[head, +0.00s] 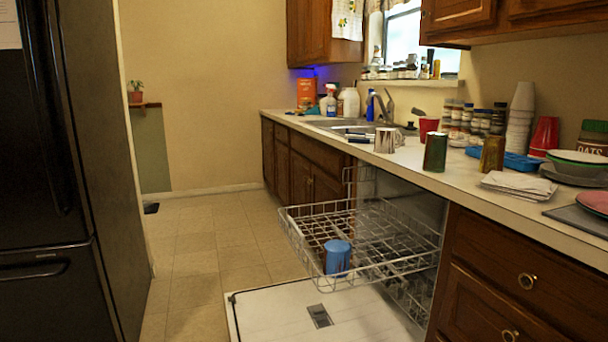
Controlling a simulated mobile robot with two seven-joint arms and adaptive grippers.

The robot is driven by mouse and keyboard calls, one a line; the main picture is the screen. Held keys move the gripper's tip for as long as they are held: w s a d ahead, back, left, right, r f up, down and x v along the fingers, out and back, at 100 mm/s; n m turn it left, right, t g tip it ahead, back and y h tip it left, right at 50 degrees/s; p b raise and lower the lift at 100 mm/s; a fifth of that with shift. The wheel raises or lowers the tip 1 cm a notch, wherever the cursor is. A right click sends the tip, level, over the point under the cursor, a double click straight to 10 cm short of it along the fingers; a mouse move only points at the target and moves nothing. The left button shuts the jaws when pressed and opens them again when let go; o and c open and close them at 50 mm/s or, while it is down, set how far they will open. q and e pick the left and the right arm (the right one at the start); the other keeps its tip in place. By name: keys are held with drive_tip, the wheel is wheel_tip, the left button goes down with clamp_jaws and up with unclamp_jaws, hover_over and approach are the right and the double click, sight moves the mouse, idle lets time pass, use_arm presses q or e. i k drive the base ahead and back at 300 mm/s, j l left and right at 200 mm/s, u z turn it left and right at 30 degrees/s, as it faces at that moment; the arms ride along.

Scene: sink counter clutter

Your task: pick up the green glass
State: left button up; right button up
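The green glass (435,152) stands upright on the front part of the counter (408,168), above the open dishwasher. It is between a shiny silver cup (384,140) on its left and a brownish glass (492,154) on its right, apart from both. A red cup (428,126) stands behind it. Neither of my grippers shows in the head view.
The dishwasher door (275,311) is down and its wire rack (385,272) is pulled out, holding a blue cup (337,257). Folded napkins (519,184), a blue tray (522,161) and plates (577,158) crowd the counter's right. Floor (205,240) at left is clear.

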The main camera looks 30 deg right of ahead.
sight(435, 152)
drive_tip(key=z, duration=1.75)
